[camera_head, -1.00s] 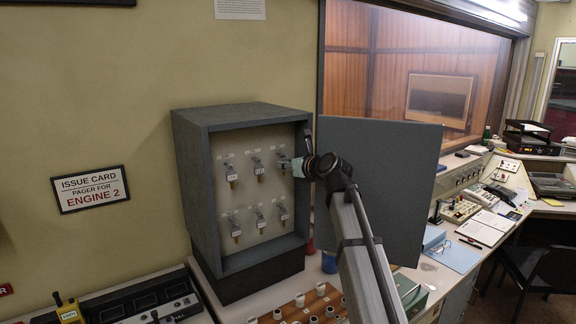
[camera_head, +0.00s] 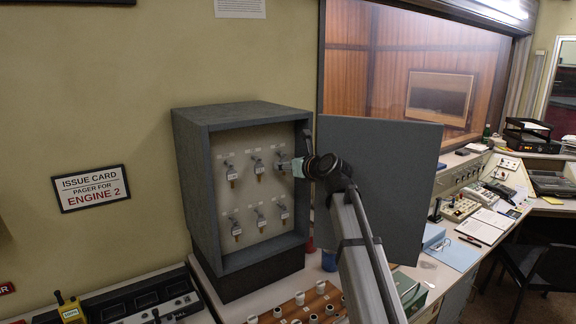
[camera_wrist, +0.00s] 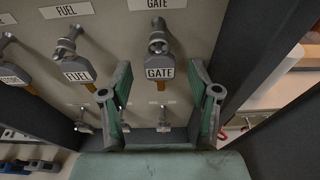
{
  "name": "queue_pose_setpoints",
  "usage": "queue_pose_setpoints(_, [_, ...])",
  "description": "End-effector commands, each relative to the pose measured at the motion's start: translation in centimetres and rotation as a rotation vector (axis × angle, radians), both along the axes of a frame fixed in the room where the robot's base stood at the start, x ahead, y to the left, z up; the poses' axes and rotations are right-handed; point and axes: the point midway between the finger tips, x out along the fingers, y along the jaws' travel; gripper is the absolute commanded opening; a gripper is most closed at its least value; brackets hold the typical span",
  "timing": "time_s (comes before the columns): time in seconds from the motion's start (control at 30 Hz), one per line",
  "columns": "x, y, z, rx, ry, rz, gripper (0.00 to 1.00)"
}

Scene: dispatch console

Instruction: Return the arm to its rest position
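My gripper (camera_head: 298,167) is at the front of the open grey key cabinet (camera_head: 186,190), near the upper right hook. In the wrist view its two green-padded fingers (camera_wrist: 160,78) are spread apart. The key tagged GATE (camera_wrist: 160,67) hangs on its hook between them, with a visible gap on each side. The key tagged FUEL (camera_wrist: 77,70) hangs to the left, outside the fingers. My arm reaches up from the lower right, in front of the cabinet's open door (camera_head: 400,170).
Several keys hang in two rows on the cabinet's back panel (camera_head: 247,190). The desk (camera_head: 440,275) continues to the right.

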Motion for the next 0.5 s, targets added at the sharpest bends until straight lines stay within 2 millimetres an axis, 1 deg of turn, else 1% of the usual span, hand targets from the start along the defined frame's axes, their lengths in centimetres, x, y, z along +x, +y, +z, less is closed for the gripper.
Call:
queue_pose_setpoints(0.3, [-0.04,-0.03,0.01,0.0,0.0,0.0,0.62])
queue_pose_setpoints(0.5, [-0.66,-0.48,0.24,0.0,0.0,0.0,0.62])
